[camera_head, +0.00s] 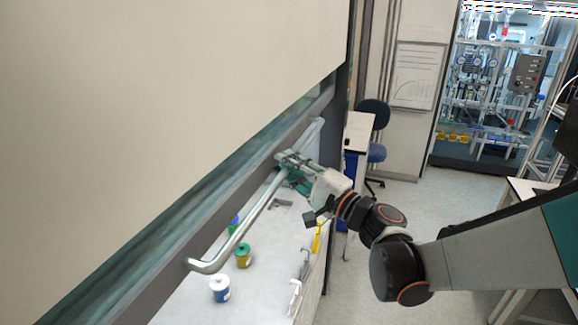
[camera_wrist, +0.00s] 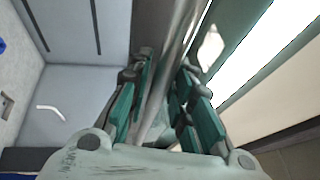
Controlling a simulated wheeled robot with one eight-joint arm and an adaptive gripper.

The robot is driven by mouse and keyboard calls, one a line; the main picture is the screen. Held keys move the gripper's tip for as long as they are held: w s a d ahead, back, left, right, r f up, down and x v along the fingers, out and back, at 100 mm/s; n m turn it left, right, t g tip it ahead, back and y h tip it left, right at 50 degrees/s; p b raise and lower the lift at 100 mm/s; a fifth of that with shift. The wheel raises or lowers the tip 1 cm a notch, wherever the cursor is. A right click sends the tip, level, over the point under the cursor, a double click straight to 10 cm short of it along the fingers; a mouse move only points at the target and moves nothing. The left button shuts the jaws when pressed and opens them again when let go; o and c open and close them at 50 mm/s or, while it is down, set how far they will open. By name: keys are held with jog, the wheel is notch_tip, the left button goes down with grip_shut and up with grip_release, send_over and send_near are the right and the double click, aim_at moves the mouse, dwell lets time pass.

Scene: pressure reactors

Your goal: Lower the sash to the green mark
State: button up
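The fume hood sash (camera_head: 180,110) is a large pale panel with a dark grey lower frame (camera_head: 235,180), filling the left of the head view. A long metal handle bar (camera_head: 240,225) runs along this frame and also shows in the wrist view (camera_wrist: 179,50). My gripper (camera_head: 288,165) is at the upper part of the bar. The sash is raised, with an opening below. I cannot make out a green mark.
On the white worktop (camera_head: 265,270) below the sash stand a white-and-blue jar (camera_head: 219,289), a green-lidded yellow jar (camera_head: 243,256) and small tools. A blue chair (camera_head: 375,130) and a side table (camera_head: 357,132) are beyond. The floor (camera_head: 415,200) is clear.

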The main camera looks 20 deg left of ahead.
grip_shut()
jog(key=shift+f, duration=0.1)
notch_tip(320, 180, down, 20)
jog(key=b, duration=1.6)
jog(key=shift+b, duration=0.35)
jog(key=o, duration=0.6)
grip_release()
jog(key=shift+o, duration=0.2)
